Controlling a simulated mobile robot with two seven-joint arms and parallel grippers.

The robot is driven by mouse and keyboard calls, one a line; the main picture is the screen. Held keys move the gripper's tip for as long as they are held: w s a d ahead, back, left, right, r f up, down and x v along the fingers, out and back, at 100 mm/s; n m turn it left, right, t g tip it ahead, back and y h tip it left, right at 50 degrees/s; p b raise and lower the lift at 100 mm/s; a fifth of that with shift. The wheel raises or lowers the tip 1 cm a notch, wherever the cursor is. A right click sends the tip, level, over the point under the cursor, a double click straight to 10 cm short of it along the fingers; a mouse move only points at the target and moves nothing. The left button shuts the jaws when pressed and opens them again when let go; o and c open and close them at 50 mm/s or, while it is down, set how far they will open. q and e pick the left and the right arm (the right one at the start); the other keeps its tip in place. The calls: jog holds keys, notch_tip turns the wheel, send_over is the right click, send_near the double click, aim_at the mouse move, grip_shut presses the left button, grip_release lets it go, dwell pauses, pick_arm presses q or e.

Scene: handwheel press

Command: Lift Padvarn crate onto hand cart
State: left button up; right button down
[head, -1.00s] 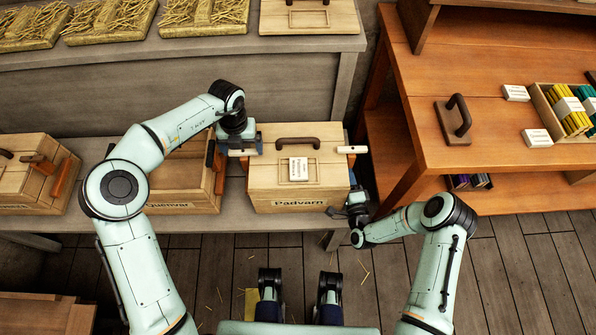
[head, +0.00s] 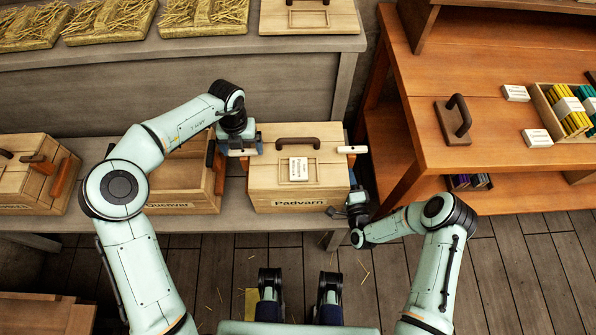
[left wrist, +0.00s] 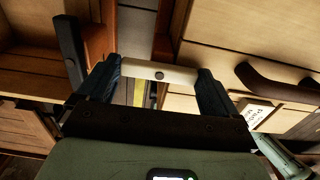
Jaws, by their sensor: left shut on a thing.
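The Padvarn crate (head: 275,203) is a pale wooden box with a dark lid handle, a white card on its lid and a "Padvarn" label on its front. It sits on the grey bench (head: 170,230). My left gripper (head: 243,148) is at its left side, shut on the pale side handle (left wrist: 158,73), which spans the fingers in the left wrist view. My right gripper (head: 356,190) is beside the crate's right side, near and below the right side handle (head: 351,149). Its fingers are too hidden to tell their state. I cannot make out a hand cart.
Another wooden crate (head: 185,185) stands close to the left, and another (head: 35,170) farther left. Straw-filled trays (head: 110,18) and a lidded box (head: 310,17) are on the shelf behind. An orange wooden table (head: 490,85) stands at right. Floor (head: 510,270) is clear at lower right.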

aim_at(351, 167)
pick_arm(q)
jog(key=shift+w+r, duration=0.15)
jog(key=shift+r, duration=0.1)
pick_arm(e)
jog(key=shift+w+r, duration=0.1)
jog(key=shift+r, duration=0.15)
pick_arm(q)
jog(key=shift+r, duration=0.1)
pick_arm(e)
jog(key=shift+r, duration=0.1)
